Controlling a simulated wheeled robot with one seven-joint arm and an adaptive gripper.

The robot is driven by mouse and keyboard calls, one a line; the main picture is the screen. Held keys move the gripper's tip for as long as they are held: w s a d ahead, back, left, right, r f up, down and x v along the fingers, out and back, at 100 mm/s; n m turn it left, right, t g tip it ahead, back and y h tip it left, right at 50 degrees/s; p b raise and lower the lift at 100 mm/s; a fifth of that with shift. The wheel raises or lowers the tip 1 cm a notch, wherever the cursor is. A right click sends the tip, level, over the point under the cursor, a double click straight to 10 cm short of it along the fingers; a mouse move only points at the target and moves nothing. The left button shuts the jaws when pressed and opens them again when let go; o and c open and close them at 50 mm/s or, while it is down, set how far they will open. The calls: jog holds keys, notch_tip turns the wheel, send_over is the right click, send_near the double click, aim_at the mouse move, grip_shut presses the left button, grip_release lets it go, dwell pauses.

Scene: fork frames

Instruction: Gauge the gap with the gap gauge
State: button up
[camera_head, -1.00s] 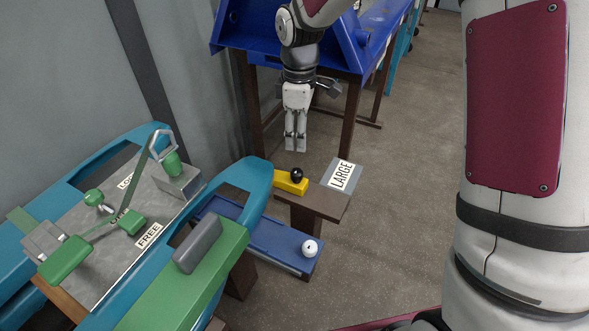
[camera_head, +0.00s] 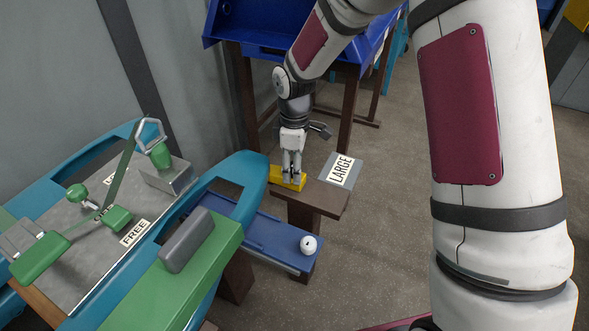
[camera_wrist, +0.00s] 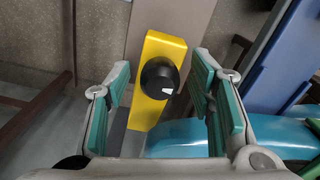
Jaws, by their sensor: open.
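A yellow block (camera_head: 275,174) with a round black knob sits on a brown stand (camera_head: 318,200); I take it to be the gap gauge. In the wrist view the yellow block (camera_wrist: 148,112) lies ahead between the fingers, its black knob (camera_wrist: 158,77) facing the camera. My gripper (camera_head: 292,181) is low over the block and hides the knob in the head view. In the wrist view my gripper (camera_wrist: 161,68) is open, a teal-padded finger on each side of the knob, with visible space on both sides. I cannot tell which opening is the gap.
A grey plate marked LARGE (camera_head: 341,171) is beside the block. A blue rail (camera_head: 262,243) with a white knob (camera_head: 308,245) runs below. A teal-framed fixture (camera_head: 245,180) with a green lever clamp (camera_head: 115,217) and FREE label stands left. A blue bench (camera_head: 250,30) is behind.

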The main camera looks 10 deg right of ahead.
jog(key=shift+f, duration=0.15)
jog(key=shift+c, duration=0.3)
grip_shut()
jog(key=s+d+p, duration=0.1)
jog(key=s+d, duration=0.1)
jog(key=d, duration=0.1)
jog(key=s+d+p, duration=0.1)
jog(key=s+d, duration=0.1)
jog(key=d, duration=0.1)
jog(key=s+d+p, duration=0.1)
jog(key=s+d, duration=0.1)
jog(key=d, duration=0.1)
jog(key=shift+s+p, duration=0.25)
jog(key=shift+p, duration=0.15)
jog(key=shift+s+d, duration=0.15)
jog(key=shift+d, duration=0.05)
jog(key=shift+o, duration=0.3)
grip_release()
jog(key=shift+d, duration=0.1)
